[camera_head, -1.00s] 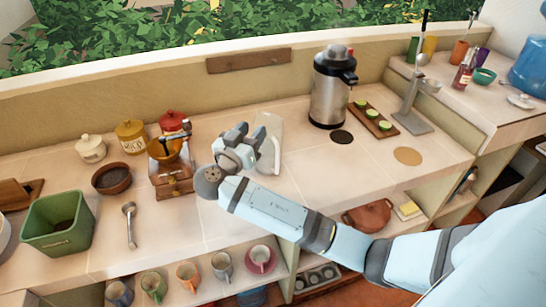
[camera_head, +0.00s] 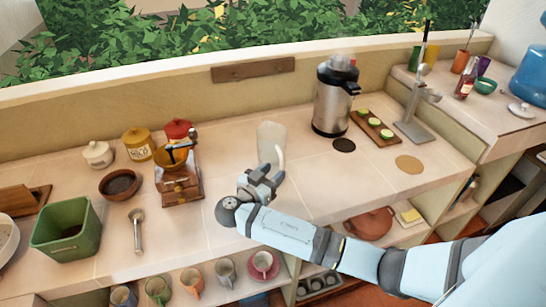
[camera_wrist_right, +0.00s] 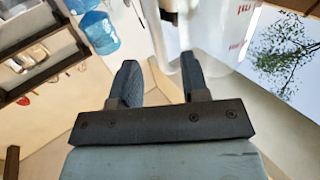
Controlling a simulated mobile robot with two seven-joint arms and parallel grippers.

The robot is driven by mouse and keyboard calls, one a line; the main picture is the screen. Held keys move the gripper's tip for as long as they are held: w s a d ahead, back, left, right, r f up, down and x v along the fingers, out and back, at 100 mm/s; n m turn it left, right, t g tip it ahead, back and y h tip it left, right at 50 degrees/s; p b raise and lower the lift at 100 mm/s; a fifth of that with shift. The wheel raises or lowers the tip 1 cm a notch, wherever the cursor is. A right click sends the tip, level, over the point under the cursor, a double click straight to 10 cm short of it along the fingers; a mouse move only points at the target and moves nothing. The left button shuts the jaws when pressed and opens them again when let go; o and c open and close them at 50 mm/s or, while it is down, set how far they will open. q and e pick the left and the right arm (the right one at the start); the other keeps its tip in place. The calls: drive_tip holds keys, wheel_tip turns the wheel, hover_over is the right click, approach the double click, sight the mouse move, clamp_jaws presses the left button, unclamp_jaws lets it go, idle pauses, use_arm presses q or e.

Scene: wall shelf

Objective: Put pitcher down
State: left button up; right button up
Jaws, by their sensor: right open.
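The pitcher (camera_head: 271,143) is a pale, translucent jug standing upright on the counter in the head view, left of the steel dispenser. Its white handle (camera_head: 280,158) is on the near right side. My right gripper (camera_head: 266,176) is open just in front of the pitcher, on the near side. In the right wrist view its two dark fingers (camera_wrist_right: 160,82) are spread apart with nothing between them, and the pitcher (camera_wrist_right: 218,30) with red markings shows just beyond them. My left gripper is not in view.
A coffee grinder (camera_head: 179,185) stands left of the pitcher. The steel dispenser (camera_head: 333,100), a dark round coaster (camera_head: 344,145) and a board with green slices (camera_head: 371,127) are to the right. Mugs (camera_head: 225,272) sit on the shelf below.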

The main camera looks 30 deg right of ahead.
sight(280, 165)
drive_tip(key=p+x, duration=0.1)
drive_tip(key=x, duration=0.3)
drive_tip(key=shift+w+d, duration=0.1)
drive_tip(key=shift+d, duration=0.1)
clamp_jaws()
drive_tip(key=shift+r, duration=0.2)
